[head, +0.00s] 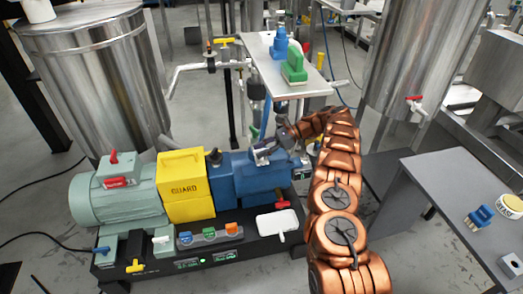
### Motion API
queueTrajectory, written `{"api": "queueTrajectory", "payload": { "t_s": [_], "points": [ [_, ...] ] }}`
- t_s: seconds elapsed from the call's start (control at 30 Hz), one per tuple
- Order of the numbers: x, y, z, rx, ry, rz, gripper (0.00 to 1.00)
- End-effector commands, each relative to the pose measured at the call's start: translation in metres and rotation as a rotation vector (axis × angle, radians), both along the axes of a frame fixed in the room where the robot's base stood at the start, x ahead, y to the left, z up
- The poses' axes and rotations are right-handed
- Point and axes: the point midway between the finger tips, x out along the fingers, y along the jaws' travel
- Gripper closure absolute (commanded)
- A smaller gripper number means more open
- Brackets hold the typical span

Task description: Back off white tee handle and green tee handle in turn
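A small white handle (162,240), which looks like the white tee handle, sticks out at the front edge of the pump skid, below the yellow guard. A small green piece (209,233) sits between a blue and an orange one on a grey block on the skid; I cannot tell whether it is the green tee handle. My gripper (264,153) is above the blue pump (240,178), at the end of my copper arm, well right of and behind both pieces. Its fingers are too small and dark to show whether they are open or shut, or touching the pump.
Yellow (135,266) and blue (102,250) handles sit left of the white one. A yellow guard (186,186) and green motor (118,195) stand behind. A white plate (277,223) lies right. A shelf (262,50) with a green-handled item (294,66) rises behind my gripper.

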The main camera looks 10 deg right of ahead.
Motion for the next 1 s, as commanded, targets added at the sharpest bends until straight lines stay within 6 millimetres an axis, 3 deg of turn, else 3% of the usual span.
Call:
{"api": "queueTrajectory", "payload": {
  "t_s": [0.27, 0.6, 1.0],
  "points": [
    [0.0, 0.0, 0.031, -0.001, -0.004, -0.001, 0.61],
    [0.0, 0.0, 0.083, 0.0, -0.001, 0.0, 0.61],
    [0.0, 0.0, 0.098, 0.0, 0.001, 0.001, 0.61]
  ]
}}
